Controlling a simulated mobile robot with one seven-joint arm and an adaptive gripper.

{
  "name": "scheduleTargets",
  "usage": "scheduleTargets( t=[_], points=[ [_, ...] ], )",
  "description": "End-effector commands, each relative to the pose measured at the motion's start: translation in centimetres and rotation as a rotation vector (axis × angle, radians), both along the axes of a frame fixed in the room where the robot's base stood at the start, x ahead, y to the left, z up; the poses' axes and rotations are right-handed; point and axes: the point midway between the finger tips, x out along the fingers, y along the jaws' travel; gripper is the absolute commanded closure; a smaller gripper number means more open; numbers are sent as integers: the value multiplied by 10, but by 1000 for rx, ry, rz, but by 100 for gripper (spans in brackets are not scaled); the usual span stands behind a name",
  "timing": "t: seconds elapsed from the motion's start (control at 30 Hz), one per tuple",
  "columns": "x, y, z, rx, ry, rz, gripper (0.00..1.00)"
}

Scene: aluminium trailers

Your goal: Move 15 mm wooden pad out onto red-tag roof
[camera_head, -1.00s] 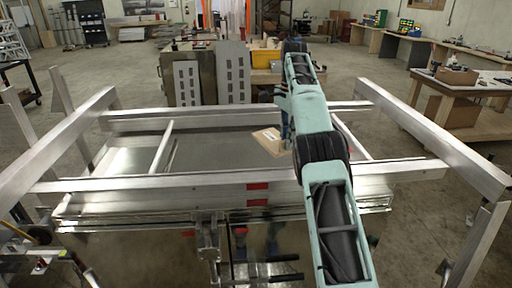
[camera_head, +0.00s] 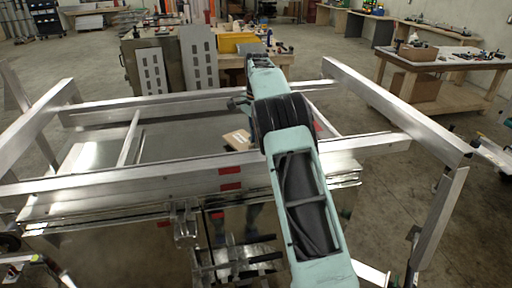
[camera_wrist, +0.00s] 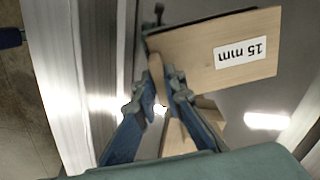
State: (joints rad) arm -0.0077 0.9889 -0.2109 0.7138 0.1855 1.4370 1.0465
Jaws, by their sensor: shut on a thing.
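The 15 mm wooden pad (camera_wrist: 225,48) is a flat pale wood piece with a white "15 mm" label, upside down in the wrist view. My gripper (camera_wrist: 166,90) has its blue fingers shut on the pad's near edge. In the head view the pad (camera_head: 237,139) shows left of my arm, over the grey panel inside the aluminium frame; my arm hides most of the gripper there. Red tags (camera_head: 230,178) sit on the front aluminium rail. Which surface is the red-tag roof, I cannot tell.
Aluminium rails surround the panel, with a front rail (camera_head: 130,182), a right rail (camera_head: 395,105) and a left rail (camera_head: 38,120). In the wrist view, another wooden shape (camera_wrist: 182,138) shows behind the fingers; it may be a reflection. A workbench (camera_head: 440,62) stands at back right.

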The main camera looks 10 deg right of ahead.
Motion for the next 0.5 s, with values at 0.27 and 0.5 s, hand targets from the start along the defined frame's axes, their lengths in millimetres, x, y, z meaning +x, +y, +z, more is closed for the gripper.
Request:
scheduleTargets(
  t=[0.27,0.5],
  points=[
    [0,0,-14,0,-2,1,100],
    [0,0,-17,1,-2,0,100]
  ],
)
